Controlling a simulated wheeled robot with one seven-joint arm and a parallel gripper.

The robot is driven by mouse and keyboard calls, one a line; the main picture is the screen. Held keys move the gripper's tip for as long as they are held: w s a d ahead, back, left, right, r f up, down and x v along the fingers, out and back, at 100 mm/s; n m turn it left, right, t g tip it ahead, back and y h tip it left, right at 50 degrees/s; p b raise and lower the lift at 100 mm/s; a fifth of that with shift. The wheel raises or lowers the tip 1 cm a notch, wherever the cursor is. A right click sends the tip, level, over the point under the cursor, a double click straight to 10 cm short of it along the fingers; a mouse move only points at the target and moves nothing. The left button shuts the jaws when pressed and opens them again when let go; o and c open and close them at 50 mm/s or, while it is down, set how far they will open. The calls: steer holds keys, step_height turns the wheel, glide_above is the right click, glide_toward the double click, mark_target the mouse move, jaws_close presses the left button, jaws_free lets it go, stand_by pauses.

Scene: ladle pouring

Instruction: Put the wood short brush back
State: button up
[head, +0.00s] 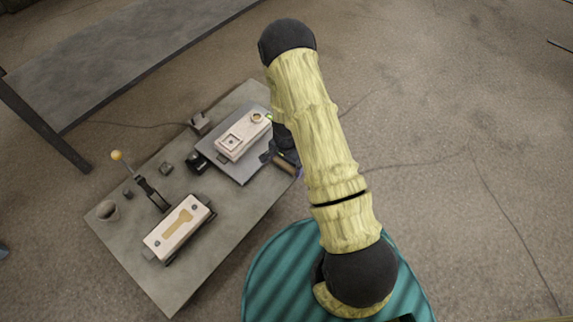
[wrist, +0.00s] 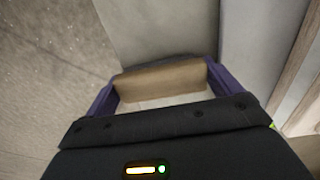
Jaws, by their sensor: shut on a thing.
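My gripper (wrist: 160,80) is shut on the wood short brush (wrist: 162,79). In the wrist view, its brown wooden body spans the gap between the two purple fingers. Its bristles cannot be made out. In the head view, my gripper (head: 284,160) and the brush's brown part (head: 289,158) are at the right edge of the grey table, beside the grey plate. My arm hides part of this area. I cannot tell whether the brush touches the table.
The grey table (head: 190,275) holds a white block with a tan recess-like shape (head: 172,236), a pale box (head: 242,138) on a grey plate (head: 240,172), a yellow-knobbed lever (head: 117,156), a cup (head: 107,211) and small dark blocks. A larger table (head: 120,60) stands behind.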

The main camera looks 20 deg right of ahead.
steer(key=o, duration=0.7)
steer(key=shift+f, duration=0.1)
steer(key=shift+o, duration=0.2)
step_height(320, 180, up, 12)
steer(key=p, duration=0.7)
steer(key=shift+r, duration=0.25)
steer(key=s+r+n+t, duration=0.1)
steer(key=s+r+n, duration=0.1)
steer(key=r, duration=0.5)
steer(key=s+r+n, duration=0.1)
steer(key=r+n, duration=0.2)
steer(key=r, duration=0.4)
steer(key=s+r+n+t, duration=0.1)
steer(key=s+r+n, duration=0.4)
steer(key=s+r, duration=0.6)
steer(key=shift+s+r+n+t, duration=0.2)
steer(key=shift+r+n+t, duration=0.15)
steer(key=shift+r, duration=0.35)
